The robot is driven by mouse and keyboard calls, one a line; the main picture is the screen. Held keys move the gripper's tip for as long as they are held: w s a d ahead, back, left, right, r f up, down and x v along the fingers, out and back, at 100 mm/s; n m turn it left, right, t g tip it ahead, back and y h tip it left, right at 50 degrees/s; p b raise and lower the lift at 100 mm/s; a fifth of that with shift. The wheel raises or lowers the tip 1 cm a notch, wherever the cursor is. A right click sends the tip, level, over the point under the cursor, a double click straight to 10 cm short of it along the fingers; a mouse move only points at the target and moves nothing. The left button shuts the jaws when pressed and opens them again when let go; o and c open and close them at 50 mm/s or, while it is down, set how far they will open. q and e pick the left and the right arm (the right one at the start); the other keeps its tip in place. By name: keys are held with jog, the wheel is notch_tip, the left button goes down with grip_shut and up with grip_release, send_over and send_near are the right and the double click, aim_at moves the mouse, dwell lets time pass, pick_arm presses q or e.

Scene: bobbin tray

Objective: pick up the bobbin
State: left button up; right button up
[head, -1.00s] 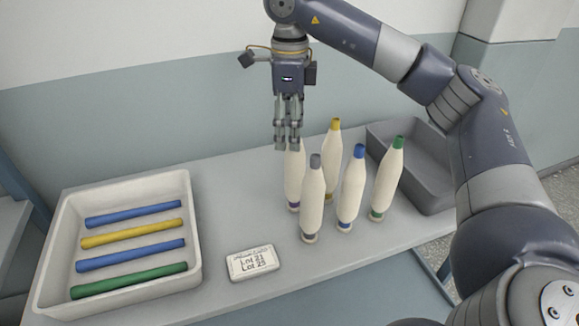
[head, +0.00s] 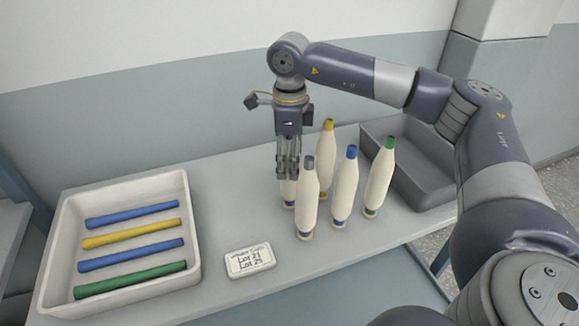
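Several cream bobbins with coloured ends stand upright on the grey table: grey-topped (head: 307,195), yellow-topped (head: 325,160), blue-topped (head: 345,185) and green-topped (head: 380,180). Another, purple-based bobbin (head: 288,193) stands at the left of the group. My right gripper (head: 288,176) points straight down at this purple-based bobbin and covers its upper part. The fingers look close together, but whether they have closed on it I cannot tell. My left gripper is not in view.
A white tray (head: 192,245) at left holds blue, yellow and green tubes. A white label block (head: 250,262) reading Lot lies in front of the bobbins. A grey bin (head: 425,185) stands at right.

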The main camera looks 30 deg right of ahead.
jog(key=c, duration=0.8)
jog(key=shift+c, duration=0.2)
jog(key=shift+r, duration=0.15)
